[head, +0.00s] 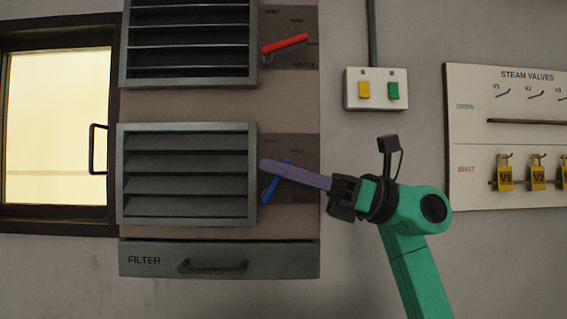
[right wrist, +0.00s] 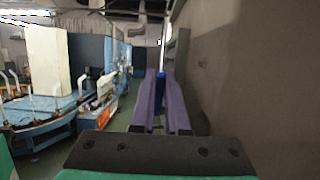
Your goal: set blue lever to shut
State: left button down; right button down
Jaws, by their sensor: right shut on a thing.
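The blue lever (head: 269,191) is on the dark plate right of the lower louvre vent. It is tilted, its lower end pointing down and left, its upper end near the plate's middle. My right gripper (head: 266,166) reaches in from the right with its long purple fingers crossing the lever and hiding part of it. In the right wrist view the two fingers (right wrist: 164,98) stand close together with a blue strip of the lever (right wrist: 160,85) between them. They are shut on the lever. My left gripper is not in view.
A red lever (head: 286,43) sits beside the upper vent (head: 190,83). A filter drawer (head: 290,258) lies below. A switch box (head: 376,104) and a steam valve board (head: 470,140) with yellow tags are to the right. A window (head: 55,125) is at left.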

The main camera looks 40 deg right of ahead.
jog(key=c, duration=0.9)
grip_release()
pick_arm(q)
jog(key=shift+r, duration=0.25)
pick_arm(e)
jog(key=shift+s+d+f+b, duration=0.1)
jog(key=shift+d+f+b, duration=0.1)
jog(key=shift+b, duration=0.25)
pick_arm(q)
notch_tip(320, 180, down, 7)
jog(key=b, duration=0.6)
pick_arm(e)
jog(key=v, duration=1.4)
jog(key=shift+r, duration=0.3)
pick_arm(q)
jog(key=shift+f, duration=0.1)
